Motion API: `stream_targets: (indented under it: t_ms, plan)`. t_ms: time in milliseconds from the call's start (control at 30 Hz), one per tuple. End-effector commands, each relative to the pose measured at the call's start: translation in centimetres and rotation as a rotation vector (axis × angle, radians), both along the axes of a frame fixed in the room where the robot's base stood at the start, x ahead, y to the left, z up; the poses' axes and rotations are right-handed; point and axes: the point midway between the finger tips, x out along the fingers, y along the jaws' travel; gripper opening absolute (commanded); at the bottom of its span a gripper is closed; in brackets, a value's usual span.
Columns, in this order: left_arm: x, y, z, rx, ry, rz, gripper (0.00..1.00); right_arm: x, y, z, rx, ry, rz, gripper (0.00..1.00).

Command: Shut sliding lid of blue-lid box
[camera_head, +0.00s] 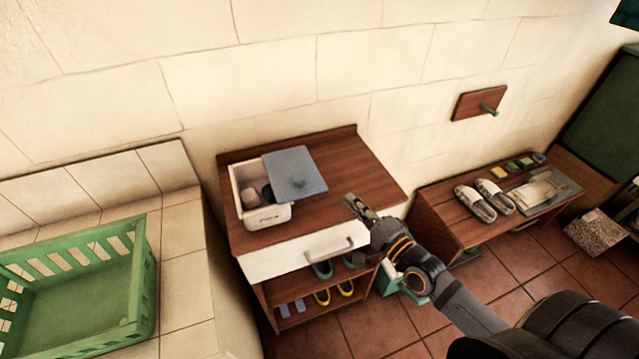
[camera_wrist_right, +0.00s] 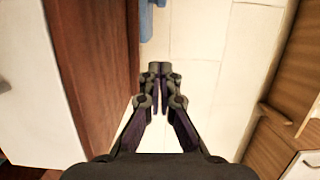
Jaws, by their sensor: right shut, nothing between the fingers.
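The white box (camera_head: 268,215) stands on the wooden top of a small cabinet. Its blue lid (camera_head: 294,172) is slid toward the right and sticks out past the box. The left part of the box is open, and small items (camera_head: 252,197) show inside. My right gripper (camera_head: 356,204) is shut and empty, to the right of the box and lid near the cabinet top's front right, apart from the lid. In the right wrist view its fingertips (camera_wrist_right: 160,70) are together. A blue piece at that view's top edge may be the lid. My left gripper is not in view.
The cabinet top (camera_head: 350,165) is bare right of the box. Below are a drawer with a handle (camera_head: 328,251) and shelves of shoes. A green basket (camera_head: 78,300) stands at left. A low bench at right holds slippers (camera_head: 476,203). A wall hook (camera_head: 487,108) sticks out.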

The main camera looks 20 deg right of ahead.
Motion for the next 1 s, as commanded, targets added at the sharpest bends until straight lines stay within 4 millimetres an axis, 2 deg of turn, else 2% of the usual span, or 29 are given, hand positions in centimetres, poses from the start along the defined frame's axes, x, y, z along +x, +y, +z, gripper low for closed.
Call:
stream_targets:
  t_ms: [167, 267, 467, 700, 800, 1000]
  plan:
    - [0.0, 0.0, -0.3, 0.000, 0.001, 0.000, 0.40, 0.3, 0.2, 0.1, 0.009, -0.004, 0.002, 0.00]
    - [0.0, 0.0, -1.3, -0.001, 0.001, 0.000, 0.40, 1.3, 0.4, -0.1, 0.009, -0.007, 0.001, 0.00]
    - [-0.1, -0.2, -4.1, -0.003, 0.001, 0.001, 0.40, 5.3, 1.6, -0.2, 0.012, -0.011, 0.000, 0.00]
    - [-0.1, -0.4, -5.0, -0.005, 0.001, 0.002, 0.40, 9.9, 3.3, 0.2, 0.013, -0.003, 0.002, 0.00]
    - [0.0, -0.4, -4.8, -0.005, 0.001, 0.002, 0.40, 9.6, 4.8, 0.2, 0.015, 0.000, 0.001, 0.00]
    - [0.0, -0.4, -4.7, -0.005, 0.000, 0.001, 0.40, 9.5, 6.5, 0.2, 0.008, -0.001, 0.000, 0.00]
